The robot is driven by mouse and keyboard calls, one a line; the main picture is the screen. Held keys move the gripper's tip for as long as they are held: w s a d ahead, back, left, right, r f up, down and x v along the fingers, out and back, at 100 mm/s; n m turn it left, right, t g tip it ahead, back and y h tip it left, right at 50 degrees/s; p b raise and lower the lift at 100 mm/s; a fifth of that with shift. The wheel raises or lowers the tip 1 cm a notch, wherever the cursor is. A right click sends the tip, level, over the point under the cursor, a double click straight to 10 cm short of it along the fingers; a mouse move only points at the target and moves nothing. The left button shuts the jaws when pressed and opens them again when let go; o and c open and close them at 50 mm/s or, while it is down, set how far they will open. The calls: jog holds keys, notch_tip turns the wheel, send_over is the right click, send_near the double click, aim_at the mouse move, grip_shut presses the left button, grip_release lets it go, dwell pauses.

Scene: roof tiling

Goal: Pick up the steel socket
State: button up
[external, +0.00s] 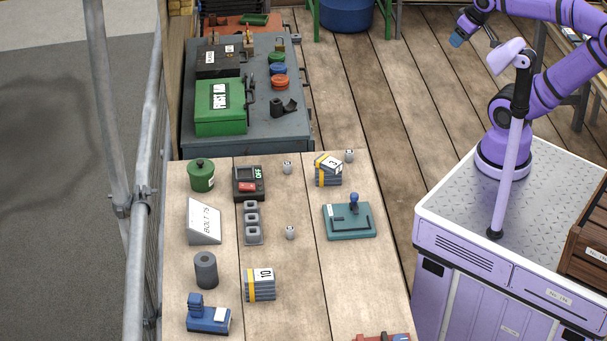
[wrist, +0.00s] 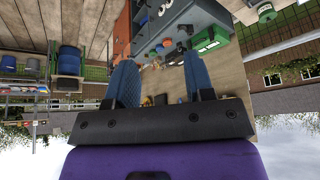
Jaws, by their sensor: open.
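Small grey metal pieces that look like sockets stand on the wooden bench: one near the back middle (external: 287,167), one at the back right (external: 349,155) and one in the middle (external: 290,232). I cannot tell for sure which is the steel socket. A grey holder (external: 253,222) with three square openings stands left of the middle piece. My gripper (external: 457,39) is up at the top right in the external view, well away from the bench. In the wrist view my gripper (wrist: 161,78) has its two blue fingers apart, with nothing held between them.
The bench (external: 320,290) also holds a green pot (external: 201,175), a dark box with a red switch (external: 249,183), numbered stacks (external: 328,170) (external: 261,284), a dark cylinder (external: 205,270), a teal device (external: 349,221) and a blue one (external: 208,316). A grey cabinet (external: 250,143) stands behind.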

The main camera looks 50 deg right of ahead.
jog(key=shift+o, duration=0.7)
jog(key=shift+w, duration=0.1)
jog(key=w+a+n+g, duration=0.1)
jog(key=w+a, duration=0.1)
jog(key=w, duration=0.5)
jog(key=w+a, duration=0.3)
jog(key=w, duration=0.4)
jog(key=n+g, duration=0.3)
jog(key=g, duration=0.1)
send_over(287, 163)
notch_tip(287, 163, down, 36)
notch_tip(287, 163, down, 10)
jog(key=shift+s+f, duration=0.1)
jog(key=shift+f, duration=0.15)
